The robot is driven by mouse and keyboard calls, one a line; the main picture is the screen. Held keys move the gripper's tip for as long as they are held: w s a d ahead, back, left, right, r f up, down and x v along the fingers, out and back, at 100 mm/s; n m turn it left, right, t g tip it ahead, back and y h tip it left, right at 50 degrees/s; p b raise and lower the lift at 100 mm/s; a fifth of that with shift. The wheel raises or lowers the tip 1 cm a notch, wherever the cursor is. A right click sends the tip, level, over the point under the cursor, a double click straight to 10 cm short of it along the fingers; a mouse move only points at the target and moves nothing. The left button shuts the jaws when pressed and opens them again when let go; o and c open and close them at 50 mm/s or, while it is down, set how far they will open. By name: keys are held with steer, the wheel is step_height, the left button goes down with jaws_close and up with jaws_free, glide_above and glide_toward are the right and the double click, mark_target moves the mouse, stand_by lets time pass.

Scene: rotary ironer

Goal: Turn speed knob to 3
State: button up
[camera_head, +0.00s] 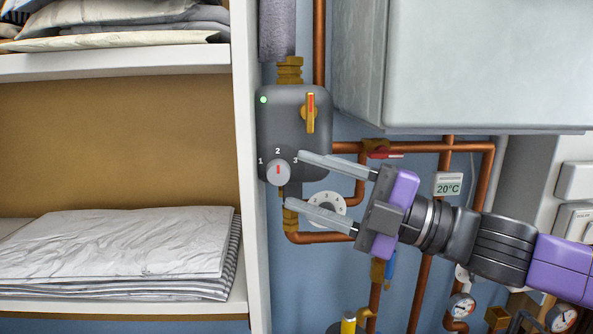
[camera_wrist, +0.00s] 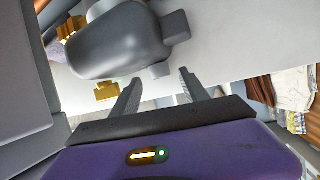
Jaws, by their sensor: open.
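The speed knob (camera_head: 278,172) is a small pale grey round knob at the lower left of a dark grey control box (camera_head: 292,108), in the head view. The numbers 1, 2 and 3 stand around it, and its red mark points up at 2. My gripper (camera_head: 293,181) is open, coming from the right. Its upper fingertip is by the 3 and its lower one is below right of the knob; contact cannot be told. In the wrist view the open fingers (camera_wrist: 160,77) reach toward the box (camera_wrist: 120,40). A small grey stub shows between the tips, perhaps the knob.
A yellow lever (camera_head: 310,112) and green light (camera_head: 263,100) are on the box. A white numbered dial (camera_head: 326,205) sits behind my fingers. Copper pipes (camera_head: 484,180) run at right under a large pale cabinet (camera_head: 470,65). A shelf (camera_head: 251,220) with folded linen (camera_head: 120,245) stands left.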

mark_target(278, 173)
steer(key=shift+x, duration=1.25)
jaws_close()
steer(key=shift+f, duration=0.15)
